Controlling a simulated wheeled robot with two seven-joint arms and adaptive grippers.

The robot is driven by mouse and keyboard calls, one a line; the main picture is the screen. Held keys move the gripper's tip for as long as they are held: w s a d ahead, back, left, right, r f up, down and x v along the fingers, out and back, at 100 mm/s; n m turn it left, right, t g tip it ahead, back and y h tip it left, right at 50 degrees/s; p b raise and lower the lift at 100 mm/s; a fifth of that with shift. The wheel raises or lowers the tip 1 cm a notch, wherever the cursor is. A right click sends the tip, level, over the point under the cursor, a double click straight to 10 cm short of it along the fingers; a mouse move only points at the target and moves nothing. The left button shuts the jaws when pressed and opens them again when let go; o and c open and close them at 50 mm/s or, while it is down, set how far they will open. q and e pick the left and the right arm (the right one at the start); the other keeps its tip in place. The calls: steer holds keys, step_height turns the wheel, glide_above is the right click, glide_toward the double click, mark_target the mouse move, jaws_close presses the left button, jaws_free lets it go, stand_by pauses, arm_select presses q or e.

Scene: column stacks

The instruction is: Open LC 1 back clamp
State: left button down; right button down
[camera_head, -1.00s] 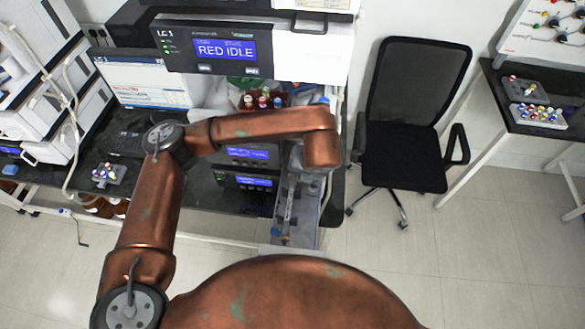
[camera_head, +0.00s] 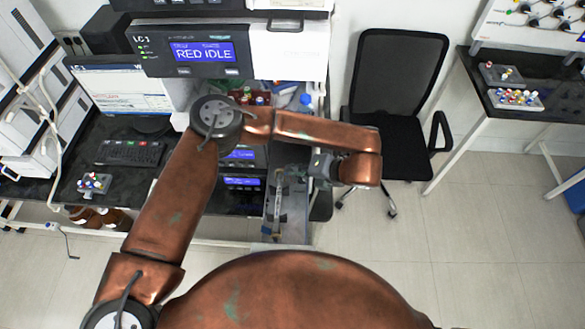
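The LC 1 unit (camera_head: 200,50) with its "RED IDLE" screen tops the stack at the upper middle. Below it, a grey column panel (camera_head: 297,228) runs along the right side of the lower modules, with a slim column and small fittings on it. The back clamp is too small and partly covered to make out, so its state cannot be told. My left gripper (camera_head: 318,166) is at the far end of this panel, on its right side, below my copper forearm. Its fingers are too small and hidden to show whether they are open. My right gripper is not in view.
Lower modules with blue screens (camera_head: 243,183) stand left of the panel. Bottles with coloured caps (camera_head: 255,98) stand behind my forearm. A black chair (camera_head: 400,75) is to the right. A monitor (camera_head: 120,88) and keyboard (camera_head: 130,152) are on the left bench. Floor in front is clear.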

arm_select(q)
steer(key=shift+f, duration=0.15)
steer(key=c, duration=2.2)
jaws_free()
steer(key=v, duration=1.2)
